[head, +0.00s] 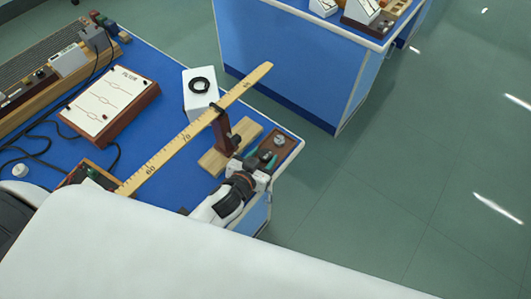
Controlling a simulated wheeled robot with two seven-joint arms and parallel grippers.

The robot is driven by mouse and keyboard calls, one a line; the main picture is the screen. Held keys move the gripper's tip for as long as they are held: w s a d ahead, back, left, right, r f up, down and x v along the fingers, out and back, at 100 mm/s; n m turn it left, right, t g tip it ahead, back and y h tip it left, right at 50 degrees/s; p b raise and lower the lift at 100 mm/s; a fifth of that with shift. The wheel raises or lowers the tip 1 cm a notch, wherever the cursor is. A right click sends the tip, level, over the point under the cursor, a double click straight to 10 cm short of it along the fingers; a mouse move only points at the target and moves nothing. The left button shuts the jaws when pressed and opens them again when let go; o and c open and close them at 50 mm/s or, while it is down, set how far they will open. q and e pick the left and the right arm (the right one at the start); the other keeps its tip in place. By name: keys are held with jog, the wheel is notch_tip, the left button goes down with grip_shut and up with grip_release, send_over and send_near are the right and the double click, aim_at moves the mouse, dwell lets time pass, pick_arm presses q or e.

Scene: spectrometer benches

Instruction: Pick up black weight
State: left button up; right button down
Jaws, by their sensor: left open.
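A black ring-shaped piece (202,86) lies on top of a white block (201,101) on the blue bench, behind the wooden ruler. A small wooden tray (291,150) at the bench's right corner holds a small grey and dark round piece (279,141). I cannot tell for sure which of these is the black weight. My left gripper (266,158) is open at the near side of the tray, close to the round piece. Its fingertips are small, and contact is unclear. My right gripper is not in view.
A long wooden ruler (165,155) on an upright stand with a wooden base (216,160) rises just left of my left gripper. A filter board (112,100) and cables lie further left on the bench. A second blue bench (290,60) stands behind, with floor between.

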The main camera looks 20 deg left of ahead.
pick_arm(q)
jog(key=c, duration=0.9)
